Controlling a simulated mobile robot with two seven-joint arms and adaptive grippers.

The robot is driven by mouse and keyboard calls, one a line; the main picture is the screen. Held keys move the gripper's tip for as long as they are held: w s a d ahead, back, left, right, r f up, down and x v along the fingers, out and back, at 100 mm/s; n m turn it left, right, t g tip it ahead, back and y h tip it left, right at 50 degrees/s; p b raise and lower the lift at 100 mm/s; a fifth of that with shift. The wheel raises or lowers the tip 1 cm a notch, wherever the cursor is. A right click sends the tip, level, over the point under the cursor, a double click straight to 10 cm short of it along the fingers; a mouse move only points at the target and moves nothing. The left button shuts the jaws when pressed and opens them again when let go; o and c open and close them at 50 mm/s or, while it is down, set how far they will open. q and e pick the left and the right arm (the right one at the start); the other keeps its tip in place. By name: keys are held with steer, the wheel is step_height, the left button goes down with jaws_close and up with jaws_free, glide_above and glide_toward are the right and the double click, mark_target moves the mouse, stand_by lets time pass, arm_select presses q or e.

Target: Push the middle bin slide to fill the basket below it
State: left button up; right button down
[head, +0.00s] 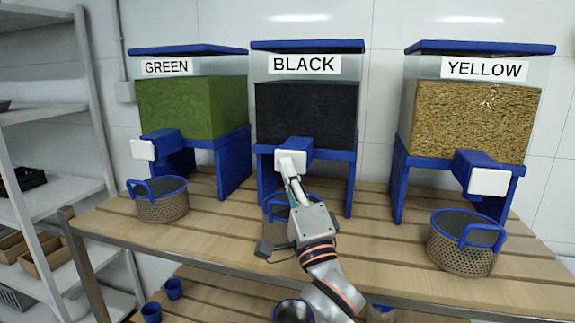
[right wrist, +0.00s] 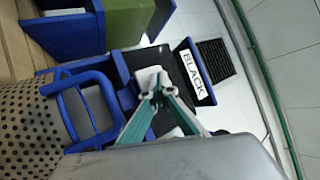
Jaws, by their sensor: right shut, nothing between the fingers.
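The middle bin (head: 306,112) is clear with a blue lid, is labelled BLACK and holds black material. Its blue chute ends in a white slide plate (head: 291,163), which also shows in the right wrist view (right wrist: 147,77). My right gripper (head: 291,180) is shut and empty. Its fingertips (right wrist: 155,92) are at the plate; whether they touch it I cannot tell. The basket (head: 275,208) with a blue handle stands below the chute, partly hidden by my gripper; its perforated side shows in the right wrist view (right wrist: 30,125). Its contents are hidden. My left gripper is not in view.
The GREEN bin (head: 190,108) stands left and the YELLOW bin (head: 470,115) right, each with a basket in front (head: 160,205) (head: 463,255). All stand on a slatted wooden table (head: 385,240). Blue cups (head: 151,312) sit on a lower shelf.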

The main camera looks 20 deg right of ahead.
steer(key=shift+s+a, duration=0.4)
steer(key=shift+s, duration=0.2)
steer(key=shift+s+a, duration=0.35)
steer(key=shift+s, duration=0.2)
